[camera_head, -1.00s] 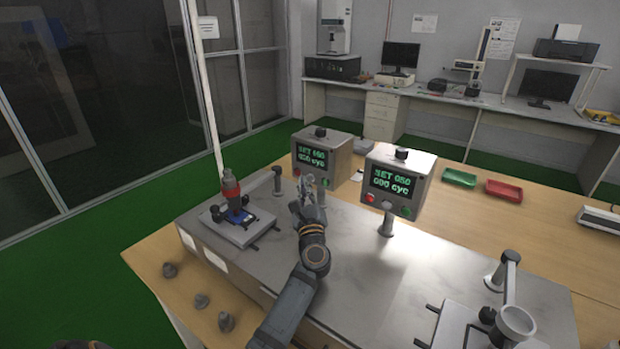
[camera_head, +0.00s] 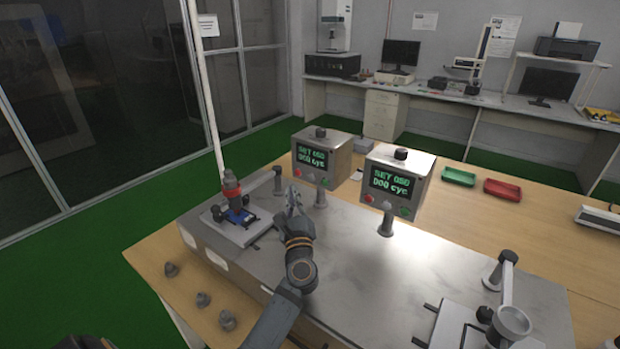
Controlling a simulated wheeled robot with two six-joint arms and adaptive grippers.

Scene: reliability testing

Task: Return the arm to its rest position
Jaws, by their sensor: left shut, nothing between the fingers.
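My left gripper (camera_head: 293,201) is shut and empty. It is above the grey metal bench plate, in front of the left control box (camera_head: 322,155) and apart from it as far as I can see. My left arm (camera_head: 300,265) reaches up from the bottom of the view, bent at the wrist. The left control box shows green text on its dark screen, with a red button below. My right gripper is not in view.
A right control box (camera_head: 398,181) stands on a post. A red and black tester (camera_head: 232,192) is left of my gripper. Several grey weights (camera_head: 202,300) lie on the wooden table's left edge. Green (camera_head: 458,177) and red (camera_head: 502,190) trays lie behind. A ring-ended stand (camera_head: 512,320) is front right.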

